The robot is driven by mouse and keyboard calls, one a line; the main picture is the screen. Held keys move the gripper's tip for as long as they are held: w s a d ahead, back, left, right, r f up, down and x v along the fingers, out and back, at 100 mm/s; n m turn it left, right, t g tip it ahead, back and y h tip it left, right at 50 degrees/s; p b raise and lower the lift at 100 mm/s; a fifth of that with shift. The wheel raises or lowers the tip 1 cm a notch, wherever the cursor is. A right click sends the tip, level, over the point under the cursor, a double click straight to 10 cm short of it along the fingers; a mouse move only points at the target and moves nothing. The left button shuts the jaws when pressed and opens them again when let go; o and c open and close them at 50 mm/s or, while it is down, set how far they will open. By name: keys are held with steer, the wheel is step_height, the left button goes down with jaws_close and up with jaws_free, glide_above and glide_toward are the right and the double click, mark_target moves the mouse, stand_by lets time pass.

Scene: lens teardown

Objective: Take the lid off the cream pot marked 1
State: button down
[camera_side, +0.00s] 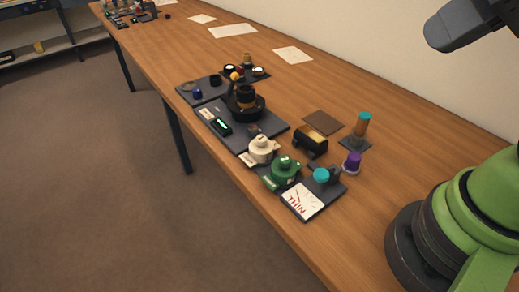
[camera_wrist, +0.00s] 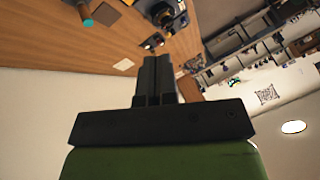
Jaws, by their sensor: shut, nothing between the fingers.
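In the side view the fingers are not visible; only parts of my arm show at the right. The cream pot cannot be made out in the wrist view.
A teal-topped orange cylinder (camera_side: 361,127), a purple piece (camera_side: 352,162) and a black cylinder (camera_side: 311,139) stand right of the pots. A dark lens assembly (camera_side: 245,101) stands behind.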

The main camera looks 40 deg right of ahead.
stand_by(0.3)
steer(key=shift+c, duration=1.5)
jaws_free()
steer(key=m+g+h, duration=0.3)
steer(key=g+h, duration=0.1)
steer(key=g, duration=0.1)
glide_above(261, 138)
steer(key=s+a, duration=0.1)
steer(key=s, duration=0.1)
steer(key=f, duration=2.2)
steer(key=shift+w+a+f, duration=0.1)
steer(key=shift+a+f, duration=0.1)
steer(key=shift+w+x, duration=0.15)
steer(key=shift+x, duration=1.3)
steer(key=shift+w+x, duration=0.2)
steer(key=shift+x, duration=1.25)
